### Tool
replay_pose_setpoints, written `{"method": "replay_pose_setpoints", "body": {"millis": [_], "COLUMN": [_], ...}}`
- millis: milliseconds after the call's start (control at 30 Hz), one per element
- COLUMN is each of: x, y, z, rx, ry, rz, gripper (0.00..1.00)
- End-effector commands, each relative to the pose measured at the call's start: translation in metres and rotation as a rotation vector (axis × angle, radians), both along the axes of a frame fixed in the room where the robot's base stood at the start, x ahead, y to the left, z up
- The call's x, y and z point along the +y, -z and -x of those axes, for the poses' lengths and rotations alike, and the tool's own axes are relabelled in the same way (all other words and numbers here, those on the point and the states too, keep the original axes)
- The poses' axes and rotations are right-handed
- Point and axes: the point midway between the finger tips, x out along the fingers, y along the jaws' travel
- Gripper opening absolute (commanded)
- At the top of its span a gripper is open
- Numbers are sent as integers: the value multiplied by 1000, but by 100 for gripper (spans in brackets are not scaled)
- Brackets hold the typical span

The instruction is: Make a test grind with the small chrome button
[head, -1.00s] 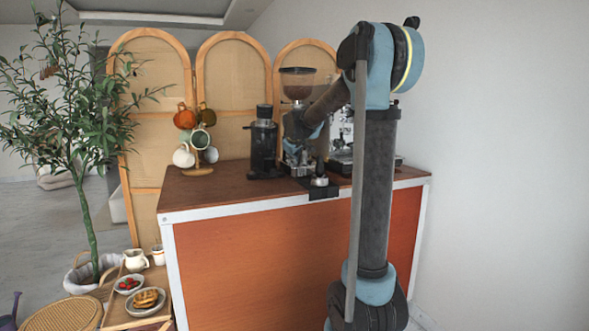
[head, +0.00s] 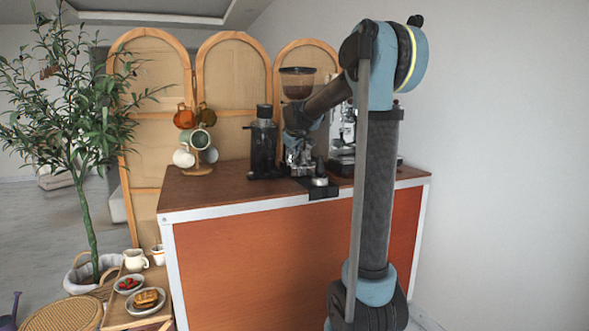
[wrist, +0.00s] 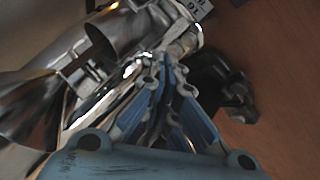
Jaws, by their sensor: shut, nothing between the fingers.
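The chrome grinder (head: 300,161) with a bean-filled hopper (head: 298,82) stands toward the right of the cart top, partly hidden behind my arm. In the wrist view its polished chrome body (wrist: 125,28) fills the upper left. My gripper (wrist: 166,62) is shut and empty, with its fingertips together close to the chrome parts. I cannot tell whether they touch. I cannot single out the small chrome button; the fingers may hide it. In the head view the gripper is too small and dark against the grinder to make out clearly.
A black grinder (head: 263,148) stands just left of the chrome one. An espresso machine (head: 342,158) is to the right, partly behind my arm. A tamper (head: 320,177) sits on a black mat (head: 323,193) at the front edge. A mug tree (head: 198,170) stands left.

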Motion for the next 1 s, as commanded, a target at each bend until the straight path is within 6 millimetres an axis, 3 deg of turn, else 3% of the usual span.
{"method": "replay_pose_setpoints", "body": {"millis": [500,867,1000], "x": [0,0,-9], "y": [-38,-39,-34], "z": [0,1,18], "rx": [0,1,18], "ry": [0,1,20], "rz": [0,0,-11], "gripper": [0,0,0]}}
